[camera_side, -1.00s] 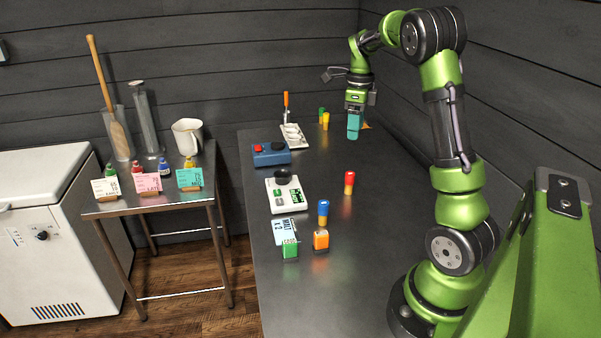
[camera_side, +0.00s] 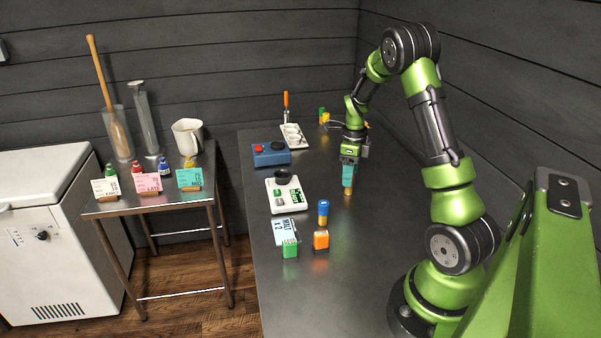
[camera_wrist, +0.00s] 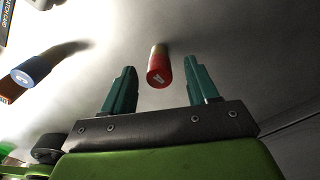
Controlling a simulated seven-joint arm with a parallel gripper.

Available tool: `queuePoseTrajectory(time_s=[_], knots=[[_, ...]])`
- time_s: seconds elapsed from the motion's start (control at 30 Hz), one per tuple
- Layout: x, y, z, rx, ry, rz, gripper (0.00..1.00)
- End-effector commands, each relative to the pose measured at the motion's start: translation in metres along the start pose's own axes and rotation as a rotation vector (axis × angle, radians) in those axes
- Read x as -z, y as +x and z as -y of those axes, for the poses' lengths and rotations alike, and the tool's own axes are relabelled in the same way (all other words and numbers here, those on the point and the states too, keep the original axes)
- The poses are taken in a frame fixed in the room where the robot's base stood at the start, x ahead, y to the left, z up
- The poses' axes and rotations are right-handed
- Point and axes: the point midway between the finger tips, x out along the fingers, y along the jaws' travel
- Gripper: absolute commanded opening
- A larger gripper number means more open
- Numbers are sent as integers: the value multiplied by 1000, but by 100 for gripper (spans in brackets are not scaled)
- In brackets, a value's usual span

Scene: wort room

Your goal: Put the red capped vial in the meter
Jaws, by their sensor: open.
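The red capped vial (camera_wrist: 158,68) stands between the two teal fingers of my gripper (camera_wrist: 159,75) in the wrist view, with a visible gap on each side. In the side view my gripper (camera_side: 348,181) is lowered over the vial, hiding its red cap. Only its amber lower part (camera_side: 348,192) shows below the fingers. My gripper is open and holds nothing. A white device (camera_side: 289,196) with a green display and a dark round part on top stands left of my gripper. A blue box (camera_side: 271,154) with a red button stands behind it. I cannot tell which is the meter.
A blue capped vial (camera_side: 323,213) stands in front and left of my gripper. An orange block (camera_side: 321,240), a green block (camera_side: 290,245) and a label card (camera_side: 286,231) lie nearer. A white tray (camera_side: 294,144) is at the back. The right of the table is clear.

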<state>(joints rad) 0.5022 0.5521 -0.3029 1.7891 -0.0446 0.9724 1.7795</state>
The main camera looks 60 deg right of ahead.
Motion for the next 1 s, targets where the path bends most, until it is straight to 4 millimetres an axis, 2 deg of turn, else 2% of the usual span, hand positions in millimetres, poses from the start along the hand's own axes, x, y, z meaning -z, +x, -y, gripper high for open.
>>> queuePoseTrajectory(time_s=[0.1, 0.2, 0.47, 0.83, 1.0], knots=[[1, 18, -1, -1, 1, -2, 59], [1, 25, -1, -1, 1, -1, 59], [0, 26, -1, 1, 0, 0, 57], [0, 26, 0, 1, 0, 0, 1], [0, 26, 0, 2, 0, 0, 0]])
